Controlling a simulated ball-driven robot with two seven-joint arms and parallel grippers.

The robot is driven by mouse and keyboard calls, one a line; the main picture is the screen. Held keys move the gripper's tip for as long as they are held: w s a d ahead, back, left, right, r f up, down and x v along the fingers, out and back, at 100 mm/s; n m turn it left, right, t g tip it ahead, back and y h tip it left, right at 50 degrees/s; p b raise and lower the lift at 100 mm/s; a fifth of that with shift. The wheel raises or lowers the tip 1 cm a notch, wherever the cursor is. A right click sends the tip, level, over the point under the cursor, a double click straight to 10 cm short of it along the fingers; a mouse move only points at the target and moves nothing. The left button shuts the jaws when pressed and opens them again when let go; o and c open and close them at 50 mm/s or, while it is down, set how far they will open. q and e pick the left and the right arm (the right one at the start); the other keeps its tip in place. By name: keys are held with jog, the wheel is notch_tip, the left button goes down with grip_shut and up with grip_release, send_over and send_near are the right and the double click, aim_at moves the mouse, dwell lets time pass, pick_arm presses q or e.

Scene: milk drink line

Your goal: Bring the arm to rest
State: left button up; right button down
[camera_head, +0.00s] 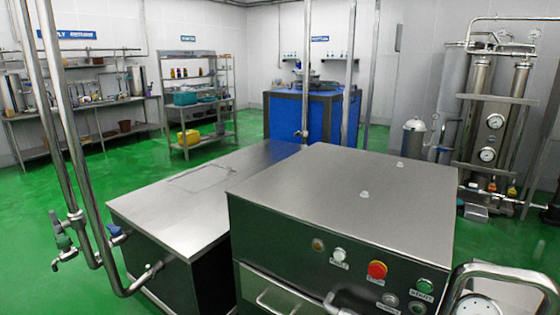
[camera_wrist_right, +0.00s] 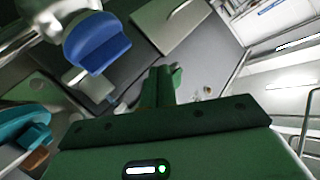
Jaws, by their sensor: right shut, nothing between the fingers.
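My right gripper (camera_wrist_right: 165,72) shows in the right wrist view, with its green body across the bottom and its fingers together. It is shut and empty. A blue valve handle (camera_wrist_right: 97,42) on a metal pipe is up and to the left of the fingertips in that view, apart from them in the picture. How far it is from them in depth I cannot tell. Neither of my grippers shows in the head view, and my left gripper is not in view.
A steel machine with a control panel and red button (camera_head: 377,270) stands in front. A low steel-topped cabinet (camera_head: 185,200) is beside it. Vertical pipes with valves (camera_head: 115,231) rise at the left. Behind are shelves (camera_head: 200,95), a blue unit (camera_head: 290,115) and open green floor (camera_head: 50,190).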

jog(key=s+d+f+n+g+h, duration=0.15)
jog(key=s+f+g, duration=0.25)
jog(key=s+f, duration=0.6)
jog(key=s+d+f+n+g, duration=0.2)
jog(key=s+f, duration=0.3)
jog(key=s, duration=0.5)
jog(key=s+d+f+n+g+h, duration=0.1)
jog(key=s+f+g, duration=0.3)
jog(key=s, duration=0.7)
jog(key=s+d+f+n+g+h, duration=0.1)
jog(key=s+d+f+n+g, duration=0.2)
jog(key=s, duration=0.8)
notch_tip(320, 180, down, 3)
jog(key=shift+s+d+r+g, duration=0.1)
jog(key=shift+s+d+g, duration=0.05)
jog(key=shift+d+g, duration=0.15)
